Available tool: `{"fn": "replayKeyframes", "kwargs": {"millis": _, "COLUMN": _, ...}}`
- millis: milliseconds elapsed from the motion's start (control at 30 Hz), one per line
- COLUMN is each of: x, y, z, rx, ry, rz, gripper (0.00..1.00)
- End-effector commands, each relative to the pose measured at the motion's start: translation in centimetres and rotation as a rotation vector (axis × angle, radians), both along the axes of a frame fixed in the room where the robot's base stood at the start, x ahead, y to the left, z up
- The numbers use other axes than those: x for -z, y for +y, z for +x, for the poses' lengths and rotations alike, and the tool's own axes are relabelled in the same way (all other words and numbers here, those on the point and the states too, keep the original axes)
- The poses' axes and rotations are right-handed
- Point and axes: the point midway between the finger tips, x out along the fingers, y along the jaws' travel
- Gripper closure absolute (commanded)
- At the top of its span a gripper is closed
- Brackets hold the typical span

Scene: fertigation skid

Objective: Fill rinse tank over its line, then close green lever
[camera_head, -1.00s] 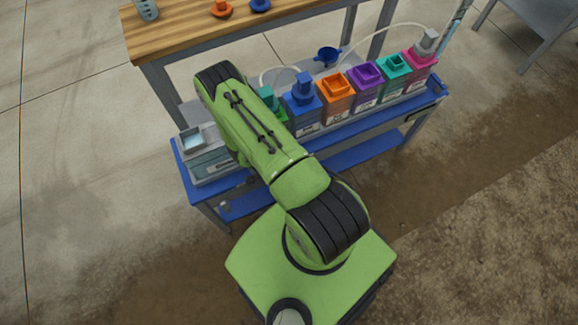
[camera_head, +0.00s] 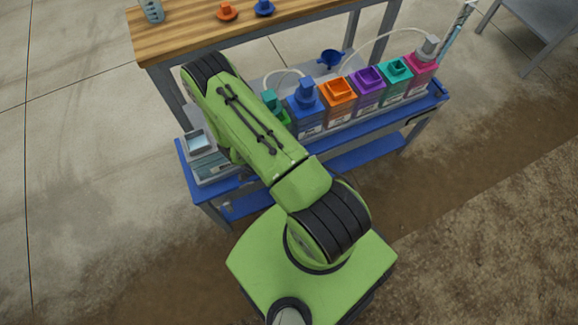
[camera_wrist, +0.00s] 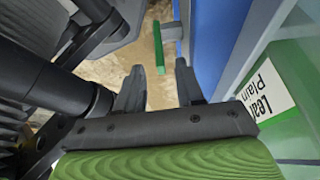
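A green lever (camera_wrist: 158,48) sticks out beside the blue shelf edge in the wrist view. My gripper (camera_wrist: 158,78) is open and empty, its two dark fingers apart, with the lever just beyond the fingertips and between them. In the head view my arm hides my gripper and the lever. A grey tank (camera_head: 209,166) with clear, water-coloured walls and an open top inlet (camera_head: 199,141) stands at the left end of the blue bench; it looks like the rinse tank. Its fill line cannot be made out.
A green tank (camera_wrist: 290,92) with a partly visible label is close at the right of the wrist view. A row of coloured tanks, among them an orange one (camera_head: 338,113), stands on the blue bench (camera_head: 370,124). A wooden table (camera_head: 190,35) is behind.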

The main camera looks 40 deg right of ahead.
Motion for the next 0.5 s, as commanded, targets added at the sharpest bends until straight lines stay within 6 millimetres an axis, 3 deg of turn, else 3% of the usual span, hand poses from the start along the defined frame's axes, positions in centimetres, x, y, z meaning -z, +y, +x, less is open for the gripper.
{"fn": "replayKeyframes", "kwargs": {"millis": 33, "x": -1.9, "y": 0.6, "z": 0.3, "rx": -0.004, "ry": -0.005, "rz": 0.000, "gripper": 0.63}}
{"fn": "replayKeyframes", "kwargs": {"millis": 200, "x": -6.2, "y": 2.3, "z": 0.8, "rx": -0.003, "ry": -0.005, "rz": 0.001, "gripper": 0.63}}
{"fn": "replayKeyframes", "kwargs": {"millis": 333, "x": -8.3, "y": 3.2, "z": 1.0, "rx": -0.002, "ry": -0.003, "rz": 0.000, "gripper": 0.63}}
{"fn": "replayKeyframes", "kwargs": {"millis": 500, "x": -9.2, "y": 3.6, "z": 1.1, "rx": 0.001, "ry": -0.001, "rz": 0.000, "gripper": 0.63}}
